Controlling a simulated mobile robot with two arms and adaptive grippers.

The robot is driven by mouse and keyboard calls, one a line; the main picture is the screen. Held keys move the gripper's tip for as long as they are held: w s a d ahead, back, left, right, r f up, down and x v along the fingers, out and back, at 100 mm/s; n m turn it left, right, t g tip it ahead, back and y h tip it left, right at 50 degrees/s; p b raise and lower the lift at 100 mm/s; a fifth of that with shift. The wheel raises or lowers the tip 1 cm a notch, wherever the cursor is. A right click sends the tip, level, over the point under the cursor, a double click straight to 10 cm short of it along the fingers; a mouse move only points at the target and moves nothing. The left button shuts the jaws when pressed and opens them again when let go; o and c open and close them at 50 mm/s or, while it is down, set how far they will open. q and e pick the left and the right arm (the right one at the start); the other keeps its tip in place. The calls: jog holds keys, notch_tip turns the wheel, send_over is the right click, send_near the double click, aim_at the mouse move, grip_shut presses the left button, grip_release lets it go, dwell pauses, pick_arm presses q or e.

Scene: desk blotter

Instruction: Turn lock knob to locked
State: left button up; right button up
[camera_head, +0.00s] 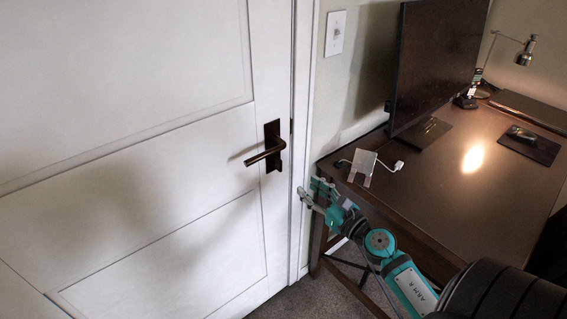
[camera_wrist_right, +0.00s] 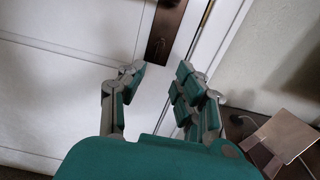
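A white door (camera_head: 130,150) fills the left of the head view. A dark bronze plate (camera_head: 272,130) with a lever handle (camera_head: 262,156) pointing left is near its right edge. In the right wrist view the plate (camera_wrist_right: 168,22) is at the top, with a small dark detail (camera_wrist_right: 160,46) near its lower end. I cannot tell whether that is the lock knob or how it is turned. My right gripper (camera_head: 312,190) is right of and below the handle, apart from it. In the wrist view it (camera_wrist_right: 159,72) is open and empty, its fingers below the plate. My left gripper is out of view.
A dark desk (camera_head: 460,190) stands to the right, its left edge close beside my right gripper. It holds a monitor (camera_head: 435,65), a metal stand (camera_head: 366,166), a lamp (camera_head: 526,50) and a mouse (camera_head: 522,134). A light switch (camera_head: 335,33) is on the wall.

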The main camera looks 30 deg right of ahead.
aim_at(281, 166)
jog(key=w, duration=0.3)
jog(key=w+p, duration=0.1)
jog(key=w, duration=0.3)
jog(key=w+a, duration=0.1)
jog(key=w, duration=0.3)
jog(key=shift+w, duration=0.25)
jog(key=shift+c, duration=0.4)
grip_shut()
